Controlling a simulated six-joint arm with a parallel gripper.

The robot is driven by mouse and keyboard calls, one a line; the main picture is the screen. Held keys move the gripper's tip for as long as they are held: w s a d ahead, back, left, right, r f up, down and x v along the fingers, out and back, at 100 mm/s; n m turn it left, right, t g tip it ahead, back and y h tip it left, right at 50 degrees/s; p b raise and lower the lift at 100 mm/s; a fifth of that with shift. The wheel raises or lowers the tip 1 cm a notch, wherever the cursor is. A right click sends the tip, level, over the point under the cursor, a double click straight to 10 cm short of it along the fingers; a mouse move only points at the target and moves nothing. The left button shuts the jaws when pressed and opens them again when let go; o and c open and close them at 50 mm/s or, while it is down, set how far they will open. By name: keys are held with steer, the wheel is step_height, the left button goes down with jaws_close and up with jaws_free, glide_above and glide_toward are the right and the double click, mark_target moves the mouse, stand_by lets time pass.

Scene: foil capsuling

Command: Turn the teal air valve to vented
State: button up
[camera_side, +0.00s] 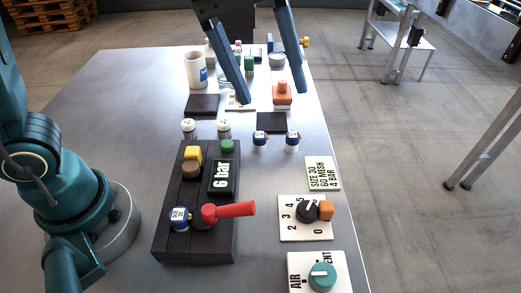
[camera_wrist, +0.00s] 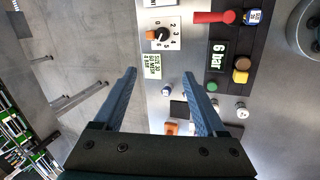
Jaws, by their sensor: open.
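The teal air valve (camera_side: 322,276) is a round knob with a white pointer line on a white plate (camera_side: 295,262) at the near right edge of the table. The plate reads "AIR" on its left side and letters ending in "ENT" at its upper right. In the wrist view the teal knob is not visible. My gripper (camera_side: 273,95) is open and empty, high above the far part of the table, well away from the valve. Its two blue fingers also show in the wrist view (camera_wrist: 160,85).
A dark block (camera_side: 170,235) carries a red lever (camera_side: 232,210), buttons and a "6 bar" display (camera_side: 222,178). A numbered plate with a black dial (camera_side: 308,211) stands beyond the valve. A white mug (camera_side: 195,70), small jars and pads crowd the far table.

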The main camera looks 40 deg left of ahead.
steer(key=w+d+f+g, duration=0.1)
steer(key=d+f+g, duration=0.2)
steer(key=d+f, duration=0.5)
steer(key=g, duration=0.2)
glide_toward(325, 271)
steer(key=shift+m+g+y, duration=0.4)
steer(key=shift+m+y, duration=0.1)
steer(key=f, duration=0.1)
steer(key=d+f, duration=0.1)
steer(key=f, duration=0.1)
steer(key=shift+s+d+f, duration=0.3)
steer(key=shift+f, duration=0.1)
steer(key=shift+s+d+f, duration=0.2)
steer(key=shift+s+f, duration=0.15)
steer(key=shift+f, duration=0.15)
steer(key=shift+x, duration=2.05)
jaws_close()
